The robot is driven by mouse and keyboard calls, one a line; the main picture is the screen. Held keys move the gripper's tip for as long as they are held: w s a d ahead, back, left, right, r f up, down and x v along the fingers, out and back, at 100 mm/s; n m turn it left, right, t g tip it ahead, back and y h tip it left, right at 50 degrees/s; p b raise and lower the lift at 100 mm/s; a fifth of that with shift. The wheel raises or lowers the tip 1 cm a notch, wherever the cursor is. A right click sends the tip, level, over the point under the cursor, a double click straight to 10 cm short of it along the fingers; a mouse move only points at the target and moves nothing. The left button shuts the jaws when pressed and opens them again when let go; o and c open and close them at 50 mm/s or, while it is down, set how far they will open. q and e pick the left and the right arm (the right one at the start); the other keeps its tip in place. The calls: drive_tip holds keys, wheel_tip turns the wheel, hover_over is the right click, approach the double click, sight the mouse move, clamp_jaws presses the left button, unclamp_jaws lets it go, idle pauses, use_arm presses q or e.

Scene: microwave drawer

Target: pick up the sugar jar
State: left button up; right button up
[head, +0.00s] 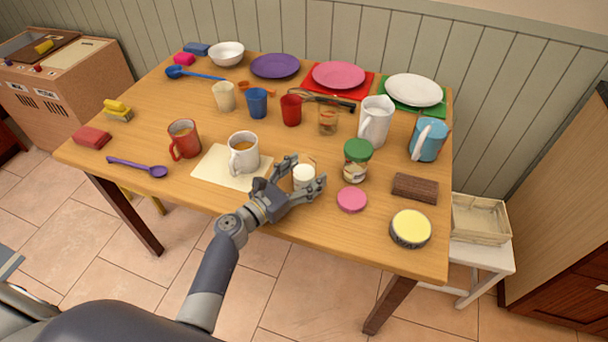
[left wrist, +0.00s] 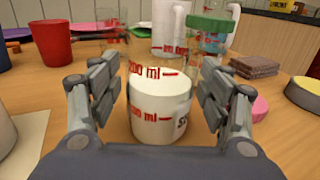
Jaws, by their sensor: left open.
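The sugar jar (head: 304,178) is a small clear glass jar with white contents, standing upright near the table's front edge. In the left wrist view the sugar jar (left wrist: 160,105) is in the middle, with red "ml" markings and part of a dark label at its right. Its top is clear glass with no lid on it. My left gripper (head: 305,173) is open, with one finger on each side of the jar. In the left wrist view gaps show between the jar and both fingers of the gripper (left wrist: 161,95). My right gripper is out of view.
A white mug (head: 243,157) on a cream mat (head: 213,174) stands close left. A green-lidded jar (head: 357,162), a pink disc (head: 351,199) and a brown block (head: 415,188) are right. Several cups and a white pitcher (head: 375,122) stand behind.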

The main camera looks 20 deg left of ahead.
sight(296, 170)
use_arm(q)
drive_tip(key=shift+s, duration=0.1)
drive_tip(key=shift+c, duration=1.3)
drive_tip(key=c, duration=1)
drive_tip(key=shift+c, duration=0.2)
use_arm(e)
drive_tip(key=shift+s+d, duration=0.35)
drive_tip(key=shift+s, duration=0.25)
use_arm(q)
drive_tip(key=shift+r, duration=0.55)
wheel_tip(296, 170, up, 2)
drive_tip(key=shift+r+p, duration=0.15)
drive_tip(key=shift+p, duration=0.5)
drive_tip(key=s+r+b, duration=0.1)
drive_tip(key=s, duration=1.5)
drive_tip(key=shift+a+r+b, duration=0.3)
drive_tip(key=shift+r, duration=0.05)
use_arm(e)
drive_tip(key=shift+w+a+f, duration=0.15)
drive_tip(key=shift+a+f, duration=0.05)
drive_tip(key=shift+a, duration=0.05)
